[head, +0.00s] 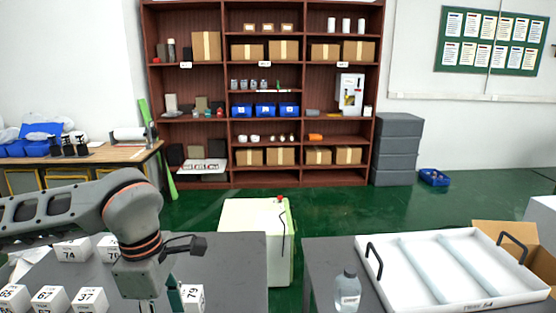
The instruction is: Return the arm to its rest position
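My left arm reaches in from the left over the grey table at the lower left. My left gripper (158,303) points down at the picture's bottom edge, among white numbered boxes. Its fingertips are cut off by the edge, so I cannot tell whether it is open or shut, or whether it holds anything. A box marked 79 (192,298) stands just right of it, and boxes marked 67 (50,299) and 37 (88,299) stand to its left. A box marked 74 (72,251) is partly behind my arm. My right gripper is not in view.
A clear bottle (347,293) stands on the right table (318,262), beside a white tray (388,267) with black handles. A white cabinet (250,240) stands in the gap between the tables. Shelves (260,180) line the back wall. Green floor is open before them.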

